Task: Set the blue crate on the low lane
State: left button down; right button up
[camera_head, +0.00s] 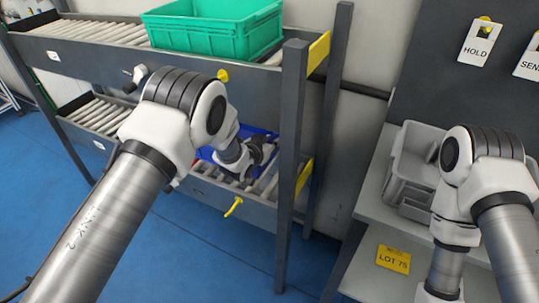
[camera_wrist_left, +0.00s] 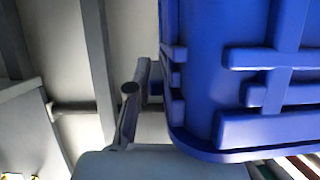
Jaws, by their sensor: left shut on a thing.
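The blue crate (camera_head: 207,154) is at the right end of the low lane (camera_head: 100,115), over its rollers, largely hidden behind my left arm. It fills the right of the left wrist view (camera_wrist_left: 240,90), with its ribbed wall and rim close up. My left gripper (camera_head: 262,152) is shut on the crate's right side. I cannot tell whether the crate rests fully on the rollers. My right arm is at the right, but its gripper is out of view.
A green crate (camera_head: 215,30) stands on the upper lane (camera_head: 95,30), above the low lane. A dark post (camera_head: 291,165) with yellow brackets edges the rack at the right. A grey bin (camera_head: 412,165) sits on a shelf by my right arm. The blue floor in front is clear.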

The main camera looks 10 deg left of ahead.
pick_arm(q)
notch_tip(320, 180, down, 7)
jog(key=b, duration=0.4)
jog(key=shift+r, duration=0.2)
jog(key=shift+b, duration=0.3)
